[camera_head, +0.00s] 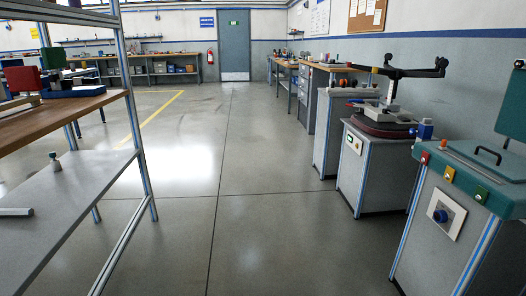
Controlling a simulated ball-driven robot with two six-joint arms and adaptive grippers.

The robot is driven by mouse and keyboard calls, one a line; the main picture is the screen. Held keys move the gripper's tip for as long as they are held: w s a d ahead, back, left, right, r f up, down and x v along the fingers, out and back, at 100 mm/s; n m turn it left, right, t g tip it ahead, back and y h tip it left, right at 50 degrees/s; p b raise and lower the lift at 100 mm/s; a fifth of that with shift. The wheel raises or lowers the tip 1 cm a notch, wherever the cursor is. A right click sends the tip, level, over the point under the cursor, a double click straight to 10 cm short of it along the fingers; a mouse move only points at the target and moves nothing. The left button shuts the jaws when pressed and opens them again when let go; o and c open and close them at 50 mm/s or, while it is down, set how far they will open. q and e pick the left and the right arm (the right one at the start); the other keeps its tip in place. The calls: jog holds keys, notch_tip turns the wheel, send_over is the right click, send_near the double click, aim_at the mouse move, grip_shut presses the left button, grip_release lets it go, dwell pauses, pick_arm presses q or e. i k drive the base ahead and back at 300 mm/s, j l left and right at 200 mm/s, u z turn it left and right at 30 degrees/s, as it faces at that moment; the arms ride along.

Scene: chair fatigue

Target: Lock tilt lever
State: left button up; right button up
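Neither of my grippers is in view. At right, a grey test stand (351,182) carries a dark red round base (382,128). A light grey mechanism (386,112) sits on that base, with an upright post (391,92) rising from it.
A green-topped machine (480,172) with a blue knob (440,216) stands at front right. The grey floor (220,200) between is clear towards the far door (234,46).

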aim_at(351, 105)
jog(key=i+z, duration=0.15)
jog(key=i, duration=0.35)
jog(key=i+z, duration=0.1)
jog(key=i, duration=0.4)
jog(key=i+z, duration=0.15)
jog(key=i, duration=0.4)
jog(key=i+j+z, duration=0.15)
jog(key=i, duration=0.35)
jog(key=i+j+z, duration=0.1)
jog(key=i, duration=0.35)
jog(key=i+z, duration=0.2)
jog(key=i, duration=0.15)
jog(key=i+j+z, duration=0.15)
jog(key=i, duration=0.2)
